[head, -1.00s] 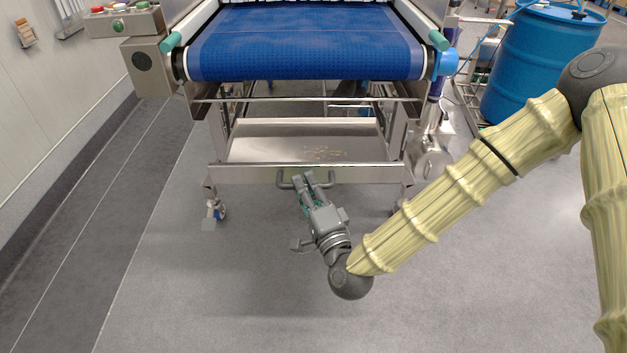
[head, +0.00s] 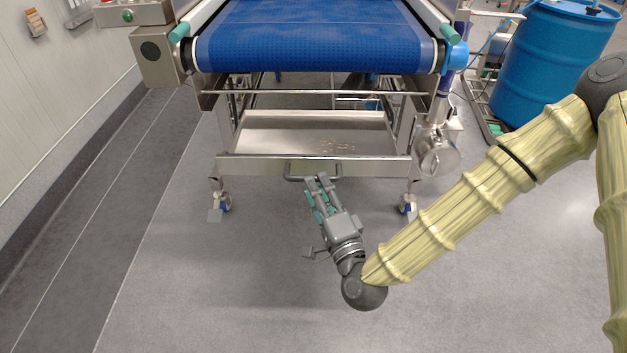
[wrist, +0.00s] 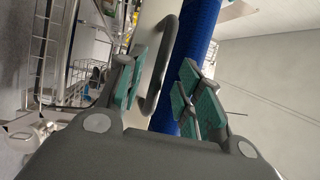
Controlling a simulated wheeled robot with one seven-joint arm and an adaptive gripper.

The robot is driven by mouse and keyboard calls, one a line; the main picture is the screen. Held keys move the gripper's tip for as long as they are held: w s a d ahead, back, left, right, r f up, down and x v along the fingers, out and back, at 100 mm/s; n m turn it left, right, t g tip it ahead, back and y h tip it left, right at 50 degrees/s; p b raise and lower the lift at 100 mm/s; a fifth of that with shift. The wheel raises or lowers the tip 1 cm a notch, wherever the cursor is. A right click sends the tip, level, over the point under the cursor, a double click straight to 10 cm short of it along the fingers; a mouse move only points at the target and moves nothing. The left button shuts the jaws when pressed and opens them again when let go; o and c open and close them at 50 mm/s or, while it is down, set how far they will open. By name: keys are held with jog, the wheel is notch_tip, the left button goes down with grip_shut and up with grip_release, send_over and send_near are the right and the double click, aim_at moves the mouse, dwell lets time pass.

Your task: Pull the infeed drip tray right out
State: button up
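The infeed drip tray (head: 270,140) is a shallow steel tray in the frame under the blue conveyor. Its front panel (head: 240,166) faces me, and small tan bits lie on its floor. A grey bar handle (head: 291,179) is on the front panel; it also shows in the wrist view (wrist: 152,100). My gripper (head: 317,177) is at the handle, reaching up from below. In the wrist view my gripper (wrist: 163,85) has its green-padded fingers apart, with the handle bar in the gap between them. Whether a pad touches the bar I cannot tell.
The blue belt (head: 320,40) overhangs the tray. Castered legs (head: 221,203) stand on both sides of it. A blue drum (head: 550,65) stands at the back right, and a control box (head: 135,14) is at upper left. The grey floor (head: 200,290) in front is clear.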

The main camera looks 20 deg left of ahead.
jog(key=v, duration=0.8)
jog(key=shift+s, duration=0.25)
jog(key=shift+d+f, duration=0.1)
jog(key=shift+d, duration=0.05)
jog(key=s+d+f+n+g+h, duration=0.2)
jog(key=s+d+f+g+h, duration=0.15)
jog(key=d+f, duration=0.45)
jog(key=s+d+f+n+g+h, duration=0.25)
jog(key=s+d+f+g, duration=0.2)
jog(key=f, duration=0.85)
jog(key=s+d+f+n+g+h, duration=0.3)
jog(key=d+f, duration=0.4)
jog(key=f, duration=0.3)
jog(key=s+d+f+g+h, duration=0.2)
jog(key=s+d, duration=0.3)
jog(key=d, duration=0.3)
jog(key=s+d+f+g+h, duration=0.2)
jog(key=s+d+f, duration=0.15)
jog(key=d, duration=0.35)
notch_tip(320, 180, up, 16)
jog(key=p, duration=1.5)
jog(key=shift+a+n, duration=0.15)
jog(key=shift+n, duration=0.3)
jog(key=shift+s+r, duration=0.1)
jog(key=shift+s, duration=0.15)
